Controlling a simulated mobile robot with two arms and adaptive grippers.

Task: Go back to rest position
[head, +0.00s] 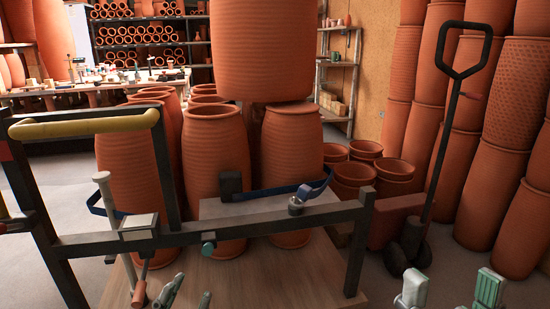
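My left gripper (188,296) shows at the bottom edge, left of centre, in front of the wooden deck. Its two grey-green fingers are apart, with nothing visible between them. My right gripper (450,288) shows at the bottom right, over the floor. Its two fingertips are wide apart and nothing is between them. Both grippers are cut off by the lower picture edge, and the arms behind them are hidden. Neither gripper touches anything that I can see.
A dark metal cart frame (270,220) with a yellow-padded handle (85,124) and hanging tools stands close ahead. Tall clay jars (215,165) stand behind it. A pallet-jack handle (455,70) rises at right, before stacked clay pots (475,130). Floor (440,265) shows at lower right.

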